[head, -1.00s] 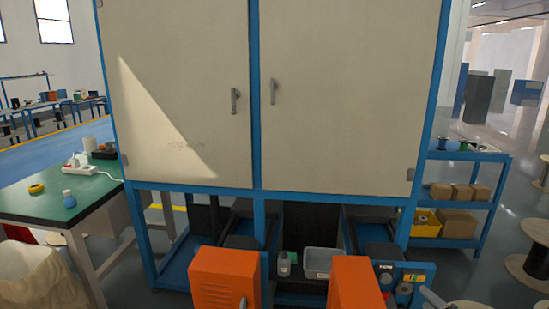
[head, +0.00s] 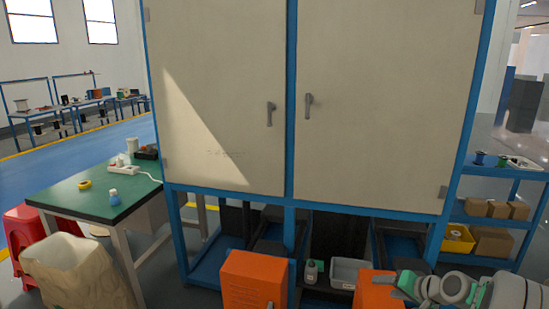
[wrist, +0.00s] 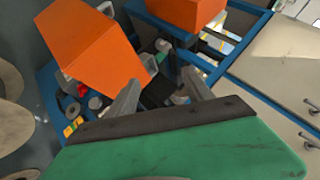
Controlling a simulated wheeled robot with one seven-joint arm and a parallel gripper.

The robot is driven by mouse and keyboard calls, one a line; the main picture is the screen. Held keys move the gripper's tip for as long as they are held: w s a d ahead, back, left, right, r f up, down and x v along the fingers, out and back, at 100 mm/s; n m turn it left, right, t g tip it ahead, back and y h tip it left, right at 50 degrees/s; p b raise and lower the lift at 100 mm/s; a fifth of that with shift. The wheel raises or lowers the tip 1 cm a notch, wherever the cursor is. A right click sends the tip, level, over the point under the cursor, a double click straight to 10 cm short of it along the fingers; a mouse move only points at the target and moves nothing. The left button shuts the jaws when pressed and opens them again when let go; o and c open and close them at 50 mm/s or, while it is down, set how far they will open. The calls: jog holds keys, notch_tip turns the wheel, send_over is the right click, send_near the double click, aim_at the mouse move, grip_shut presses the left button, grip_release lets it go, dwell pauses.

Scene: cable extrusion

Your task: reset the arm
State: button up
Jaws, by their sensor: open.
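My gripper (head: 387,287) shows at the lower right of the head view, at the end of my arm, which reaches in from the right. It overlaps the right orange box (head: 372,284) in the picture; whether it touches the box I cannot tell. In the wrist view my gripper (wrist: 163,84) has its two grey fingers spread apart, with nothing between them. Beyond the fingers in that view are an orange box (wrist: 88,45) on the left and another orange box (wrist: 186,12) at the top.
A tall cream cabinet (head: 385,110) with blue frame fills the middle. A green-topped table (head: 75,196) and paper bag (head: 75,270) stand left. A blue shelf (head: 490,222) with cardboard boxes stands right. A grey bin (head: 350,273) and small bottle (head: 311,272) sit under the cabinet.

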jog(key=s+a+r+n+g+h+p, duration=0.1)
jog(key=s+a+r+n+g+p, duration=0.3)
jog(key=a+r, duration=0.65)
jog(key=s+a+r+h+p, duration=0.1)
jog(key=s+a+r, duration=0.1)
jog(key=s, duration=0.5)
jog(key=s+a+r+n+g+h+p, duration=0.1)
jog(key=s+a+r+p, duration=0.1)
jog(key=s+a, duration=0.3)
jog(key=s+a+r+g+h+p, duration=0.1)
jog(key=s+a+r, duration=0.1)
jog(key=s, duration=0.7)
jog(key=shift+s+a+n, duration=0.35)
jog(key=shift+a+n, duration=0.05)
jog(key=shift+a, duration=0.3)
